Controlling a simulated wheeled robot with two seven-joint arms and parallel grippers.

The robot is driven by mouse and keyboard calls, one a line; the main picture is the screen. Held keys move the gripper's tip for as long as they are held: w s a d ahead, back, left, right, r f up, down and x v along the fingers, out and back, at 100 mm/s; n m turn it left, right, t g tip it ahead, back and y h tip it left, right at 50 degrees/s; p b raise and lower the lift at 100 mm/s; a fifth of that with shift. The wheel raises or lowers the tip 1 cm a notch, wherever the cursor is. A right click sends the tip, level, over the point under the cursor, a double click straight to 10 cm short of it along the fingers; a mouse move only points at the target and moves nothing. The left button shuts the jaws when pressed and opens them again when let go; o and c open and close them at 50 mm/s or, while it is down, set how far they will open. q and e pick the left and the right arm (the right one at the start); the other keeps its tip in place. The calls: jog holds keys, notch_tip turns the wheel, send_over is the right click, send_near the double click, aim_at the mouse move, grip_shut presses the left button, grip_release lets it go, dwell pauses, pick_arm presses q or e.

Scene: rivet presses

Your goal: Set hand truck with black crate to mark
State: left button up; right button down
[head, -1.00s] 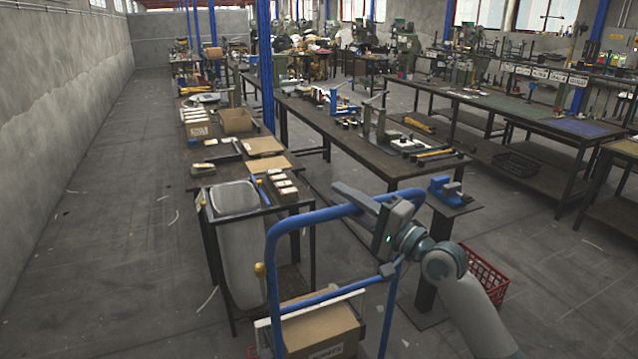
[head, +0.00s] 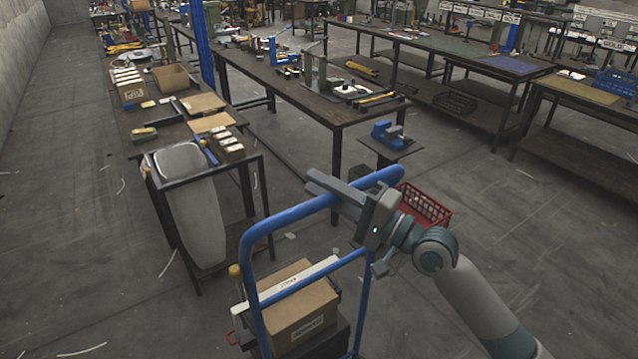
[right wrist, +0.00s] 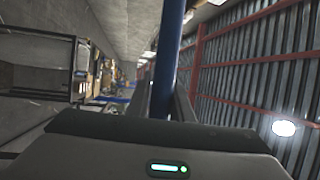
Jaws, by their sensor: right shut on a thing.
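The hand truck (head: 249,268) is a blue tube frame standing upright at the bottom middle of the head view. My right gripper (head: 336,192) is shut on its top bar, near the right part. In the right wrist view the blue bar (right wrist: 170,60) runs between the fingers (right wrist: 166,100). A cardboard box (head: 300,308) with a white strip sits low on the hand truck. A dark crate-like body (head: 328,343) shows under the box, partly cut off by the frame. The truck's base and wheels are hidden. I see no floor mark. My left gripper is out of view.
A dark bench (head: 262,165) with boxes and a grey sack-like piece (head: 190,215) stands left of the truck. A red basket (head: 425,205) is on the floor just behind my gripper. A blue vise (head: 388,133) stands on a pedestal. The right-hand floor (head: 540,260) is clear.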

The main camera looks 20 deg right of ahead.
jog(key=c, duration=1.6)
grip_release()
jog(key=shift+o, duration=0.2)
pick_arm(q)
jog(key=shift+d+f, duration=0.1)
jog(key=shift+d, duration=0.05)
